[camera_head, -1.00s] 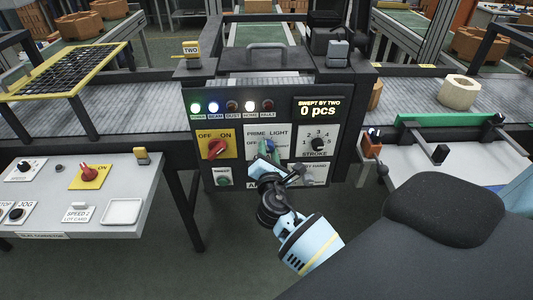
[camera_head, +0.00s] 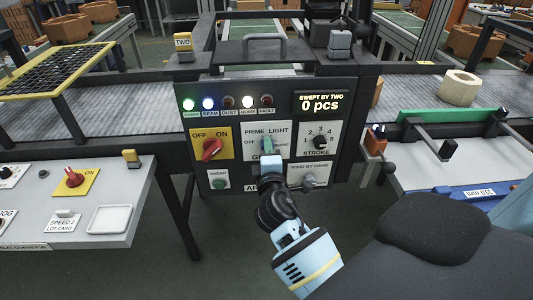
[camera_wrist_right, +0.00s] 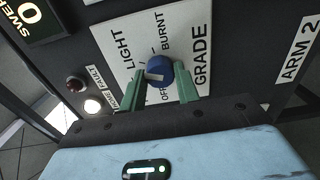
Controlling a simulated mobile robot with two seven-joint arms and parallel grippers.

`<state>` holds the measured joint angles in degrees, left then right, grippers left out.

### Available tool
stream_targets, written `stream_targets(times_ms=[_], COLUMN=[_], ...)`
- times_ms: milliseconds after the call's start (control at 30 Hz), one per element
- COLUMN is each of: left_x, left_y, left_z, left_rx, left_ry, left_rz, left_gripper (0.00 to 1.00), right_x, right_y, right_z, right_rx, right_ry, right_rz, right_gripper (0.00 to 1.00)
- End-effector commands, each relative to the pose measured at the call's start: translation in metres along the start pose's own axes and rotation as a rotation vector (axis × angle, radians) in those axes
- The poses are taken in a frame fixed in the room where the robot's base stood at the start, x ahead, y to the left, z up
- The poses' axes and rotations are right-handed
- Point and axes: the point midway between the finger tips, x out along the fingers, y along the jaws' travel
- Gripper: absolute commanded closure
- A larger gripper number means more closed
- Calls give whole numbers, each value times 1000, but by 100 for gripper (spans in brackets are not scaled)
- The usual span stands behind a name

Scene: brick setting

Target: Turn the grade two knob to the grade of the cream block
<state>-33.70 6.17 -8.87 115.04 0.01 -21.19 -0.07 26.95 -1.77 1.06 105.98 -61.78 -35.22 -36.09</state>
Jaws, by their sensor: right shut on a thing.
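The grade knob (camera_wrist_right: 158,70) is blue with a white mark, on a white plate (camera_wrist_right: 133,36) lettered PRIME, LIGHT, OFF, BURNT and GRADE. In the right wrist view the mark lies toward the PRIME and LIGHT side; its exact setting is unclear. My right gripper (camera_wrist_right: 153,87) has its green fingers shut on the knob, one on each side. In the head view this gripper (camera_head: 268,148) covers most of the knob. My left gripper is not in view.
Beside the grade plate are a red OFF/ON knob (camera_head: 211,149) and a black STROKE knob (camera_head: 320,142). The display above reads "SWEPT BY TWO 0 pcs" (camera_head: 320,102). A control desk (camera_head: 110,186) stands at left; a green bar (camera_head: 440,116) runs along the right.

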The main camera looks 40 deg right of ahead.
Motion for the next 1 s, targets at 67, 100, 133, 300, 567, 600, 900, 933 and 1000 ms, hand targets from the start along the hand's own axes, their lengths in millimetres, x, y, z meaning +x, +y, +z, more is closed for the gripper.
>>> stream_targets(times_ms=[67, 100, 133, 300, 567, 600, 900, 933, 1000], left_x=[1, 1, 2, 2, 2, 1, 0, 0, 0], left_y=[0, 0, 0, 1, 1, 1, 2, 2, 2], left_z=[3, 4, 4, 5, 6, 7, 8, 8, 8], left_rx=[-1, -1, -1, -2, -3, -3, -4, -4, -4], left_ry=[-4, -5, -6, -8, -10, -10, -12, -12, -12], left_rz=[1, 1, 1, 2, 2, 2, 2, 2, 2], left_gripper=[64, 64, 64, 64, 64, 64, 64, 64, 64], right_x=[0, 0, 0, 0, 0, 0, 0, 0, 0], right_y=[-1, -1, -1, 0, 0, 0, 0, 0, 0], right_z=[1, 1, 1, 0, 0, 0, 0, 0, 0], right_rx=[33, 46, 55, 90, 101, 100, 99, 99, 99], right_ry=[-2, -2, -2, -2, -1, -1, -1, -1, -1], right_rz=[0, 0, 0, 0, 0, 0, 0, 0, 0], right_gripper=[91, 91, 91, 91, 91, 91, 51, 48, 47])
